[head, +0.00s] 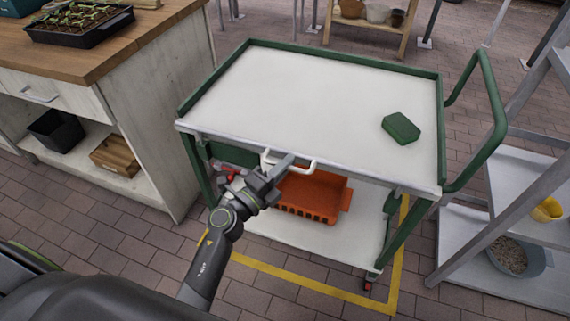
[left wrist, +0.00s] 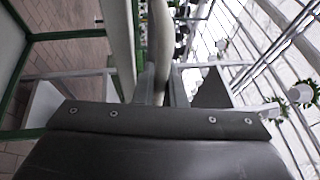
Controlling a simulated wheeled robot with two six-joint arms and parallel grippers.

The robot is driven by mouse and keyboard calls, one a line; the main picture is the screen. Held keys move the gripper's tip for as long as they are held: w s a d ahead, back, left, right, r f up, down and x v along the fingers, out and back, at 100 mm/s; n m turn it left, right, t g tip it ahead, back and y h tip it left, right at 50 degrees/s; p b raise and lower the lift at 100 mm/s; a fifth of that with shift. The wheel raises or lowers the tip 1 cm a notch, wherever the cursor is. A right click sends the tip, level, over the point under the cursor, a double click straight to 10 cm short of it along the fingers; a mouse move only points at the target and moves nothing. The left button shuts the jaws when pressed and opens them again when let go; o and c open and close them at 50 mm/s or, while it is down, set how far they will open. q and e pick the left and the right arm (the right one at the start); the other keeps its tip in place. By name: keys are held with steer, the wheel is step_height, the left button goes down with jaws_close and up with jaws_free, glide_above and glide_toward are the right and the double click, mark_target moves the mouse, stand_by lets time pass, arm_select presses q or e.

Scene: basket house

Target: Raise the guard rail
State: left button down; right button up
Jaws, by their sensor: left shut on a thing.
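A cart with a white top (head: 290,100) stands ahead, with a raised green rim on its back and sides. The guard rail (head: 372,178) is a pale grey bar along the near edge, low and about level with the top. A white handle (head: 306,167) sticks out from it left of its middle. My left gripper (head: 279,170) is shut on this handle, partly hiding it. In the left wrist view, the handle (left wrist: 160,45) runs up between the fingers (left wrist: 162,85). My right gripper is in neither view.
A green block (head: 401,128) lies on the cart top. An orange crate (head: 312,197) sits on the lower shelf. A wooden-topped cabinet (head: 150,110) stands close on the left, and a shelf rack (head: 465,245) on the right. The cart's green push handle (head: 492,90) juts right.

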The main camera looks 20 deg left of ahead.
arm_select(q)
steer(key=shift+r+p, duration=0.4)
steer(key=shift+r, duration=0.35)
step_height(320, 180, up, 3)
steer(key=p, duration=0.3)
steer(key=shift+f, duration=0.1)
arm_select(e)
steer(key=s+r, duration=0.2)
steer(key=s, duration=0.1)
arm_select(q)
steer(key=shift+w, duration=0.1)
steer(key=c, duration=1.5)
jaws_free()
steer(key=shift+s+a, duration=0.1)
steer(key=shift+s, duration=0.1)
